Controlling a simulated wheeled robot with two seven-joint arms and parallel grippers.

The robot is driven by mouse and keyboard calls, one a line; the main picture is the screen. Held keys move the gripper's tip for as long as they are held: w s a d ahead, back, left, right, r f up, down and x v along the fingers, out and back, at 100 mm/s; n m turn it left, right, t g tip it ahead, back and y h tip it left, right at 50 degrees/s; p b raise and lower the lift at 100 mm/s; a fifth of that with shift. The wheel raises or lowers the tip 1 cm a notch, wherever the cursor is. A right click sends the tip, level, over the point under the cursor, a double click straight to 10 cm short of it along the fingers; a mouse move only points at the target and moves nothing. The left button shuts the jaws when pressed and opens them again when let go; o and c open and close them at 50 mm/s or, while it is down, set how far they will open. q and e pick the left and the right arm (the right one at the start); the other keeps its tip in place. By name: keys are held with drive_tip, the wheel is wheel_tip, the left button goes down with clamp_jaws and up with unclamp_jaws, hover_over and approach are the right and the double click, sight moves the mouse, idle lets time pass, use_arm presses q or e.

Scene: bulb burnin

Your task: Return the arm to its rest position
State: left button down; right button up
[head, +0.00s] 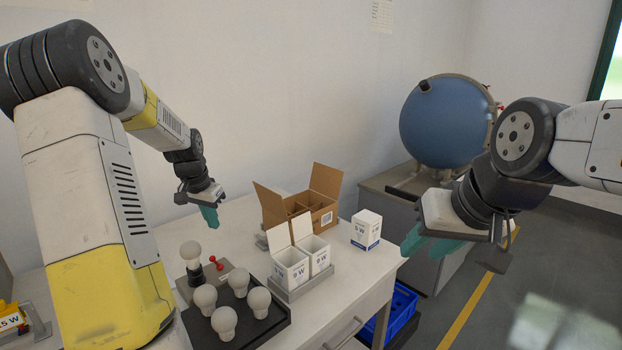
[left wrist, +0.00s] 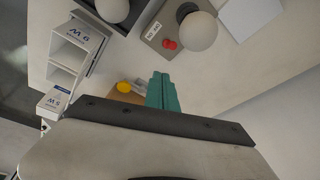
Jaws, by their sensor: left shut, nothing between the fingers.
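My left gripper (head: 210,217) hangs in the air above the back of the table, left of the cardboard box, with its teal fingers together and nothing between them. In the left wrist view its closed fingertips (left wrist: 162,90) point over the pale table top. A white bulb (head: 190,252) stands upright in the dark socket of a tester with a red-knobbed lever (head: 214,260); the bulb also shows in the left wrist view (left wrist: 198,31). My right gripper (head: 428,245) is at the right, beyond the table's right edge, its teal fingers apart and empty.
Several bulbs (head: 240,284) stand in a dark tray (head: 272,328). Two open white cartons (head: 291,267) sit in a grey holder. A closed white carton (head: 366,228) stands near the right edge. An open cardboard box (head: 318,212) is behind. A blue sphere (head: 440,122) stands beyond.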

use_arm(q)
drive_tip(key=s+d+r+n+t, duration=0.1)
drive_tip(key=s+d+r+t, duration=0.1)
drive_tip(key=s+d+r, duration=1.45)
drive_tip(key=s+d+f+n+h, duration=0.1)
drive_tip(key=s+d+f, duration=0.1)
drive_tip(key=s, duration=0.9)
drive_tip(key=shift+s+d+f+t+h, duration=0.2)
drive_tip(key=shift+d+t+h, duration=0.2)
drive_tip(key=shift+d, duration=0.2)
